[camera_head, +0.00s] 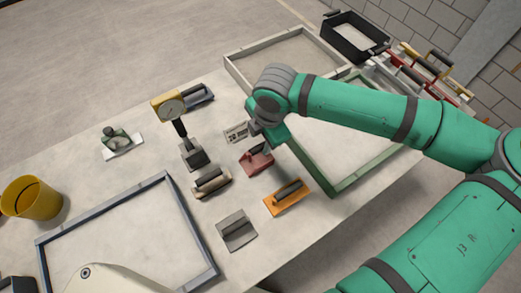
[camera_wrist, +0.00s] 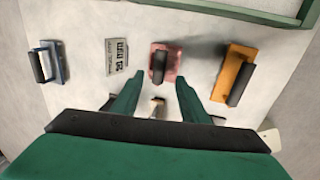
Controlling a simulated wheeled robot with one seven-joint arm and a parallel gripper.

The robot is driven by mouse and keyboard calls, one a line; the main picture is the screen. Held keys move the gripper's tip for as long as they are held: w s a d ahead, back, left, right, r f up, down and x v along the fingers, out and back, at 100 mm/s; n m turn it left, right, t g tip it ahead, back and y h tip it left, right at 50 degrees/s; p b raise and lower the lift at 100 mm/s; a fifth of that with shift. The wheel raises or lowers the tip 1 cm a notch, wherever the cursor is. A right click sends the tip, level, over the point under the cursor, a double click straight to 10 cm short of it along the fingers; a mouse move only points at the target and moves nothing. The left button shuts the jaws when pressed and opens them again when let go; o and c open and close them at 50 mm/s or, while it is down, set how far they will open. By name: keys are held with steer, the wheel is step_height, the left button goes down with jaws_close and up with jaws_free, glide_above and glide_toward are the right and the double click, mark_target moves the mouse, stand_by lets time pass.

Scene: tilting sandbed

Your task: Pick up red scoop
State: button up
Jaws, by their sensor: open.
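The red scoop (camera_head: 256,162) lies on the pale table near the middle of the head view, partly beneath my gripper. In the wrist view the red scoop (camera_wrist: 173,63) is a red plate with a dark handle, lying upper centre. My gripper (camera_wrist: 157,85) is open, with its two green fingers apart on either side of the scoop's lower area in the picture. Nothing is held between the fingers. In the head view my gripper (camera_head: 266,143) points down just above the scoop; its fingertips are hard to make out.
An orange float (camera_head: 288,197) lies to the right of the scoop. A printed card (camera_head: 236,132) lies to its left. A beige-handled tool (camera_head: 211,184) and grey trowel (camera_head: 237,231) lie nearby. A green frame (camera_head: 348,183) borders the right.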

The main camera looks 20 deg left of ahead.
mark_target(260, 147)
steer(key=shift+w+a+f, duration=0.2)
steer(key=shift+f, duration=1.05)
steer(key=shift+w+a+f, duration=0.15)
steer(key=shift+w+f, duration=0.05)
steer(key=shift+f, duration=1.05)
steer(key=shift+w+a+f, duration=0.2)
steer(key=shift+f, duration=1.05)
steer(key=shift+c, duration=0.6)
jaws_close()
